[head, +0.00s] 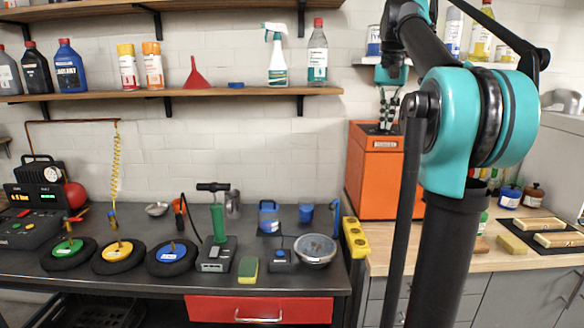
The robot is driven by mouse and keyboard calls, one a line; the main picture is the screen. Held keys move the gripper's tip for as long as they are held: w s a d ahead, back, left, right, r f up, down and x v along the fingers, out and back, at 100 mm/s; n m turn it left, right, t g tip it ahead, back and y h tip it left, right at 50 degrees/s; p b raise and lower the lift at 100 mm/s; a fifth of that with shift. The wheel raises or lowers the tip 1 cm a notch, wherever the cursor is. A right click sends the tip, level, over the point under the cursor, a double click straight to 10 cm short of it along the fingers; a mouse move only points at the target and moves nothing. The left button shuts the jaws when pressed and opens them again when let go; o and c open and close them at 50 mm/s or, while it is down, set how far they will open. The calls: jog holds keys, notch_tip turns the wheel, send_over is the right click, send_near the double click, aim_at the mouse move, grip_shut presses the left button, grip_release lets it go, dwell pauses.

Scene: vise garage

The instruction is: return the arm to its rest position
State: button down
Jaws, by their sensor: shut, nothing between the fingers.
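My arm rises on the right side of the head view, with a large teal joint and black links. My gripper (386,126) hangs from the far end of the arm, pointing down. Its fingers are shut and hold nothing. It appears in front of or above the orange cabinet (385,178); whether it touches the top cannot be told. Part of the arm hides the cabinet's right side and the counter behind it.
A yellow power strip (355,238) lies at the bench edge. Shelves (180,95) with bottles run above. A wooden counter (490,250) stands right.

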jog(key=s+a+f+n+t, duration=0.1)
jog(key=s+a+f, duration=0.1)
jog(key=f, duration=0.9)
jog(key=s+a+f+n+t, duration=0.1)
jog(key=s+a+f+n, duration=0.1)
jog(key=f, duration=1)
jog(key=s+a+f+n+t, duration=0.1)
jog(key=s+a+f, duration=0.1)
jog(key=s+f, duration=0.7)
jog(key=s+a+f+n, duration=0.1)
jog(key=s+a+f, duration=0.1)
jog(key=s+f, duration=0.8)
notch_tip(320, 180, down, 4)
jog(key=shift+s+f+n+t, duration=0.25)
jog(key=shift+n+t, duration=0.05)
jog(key=shift+t, duration=0.1)
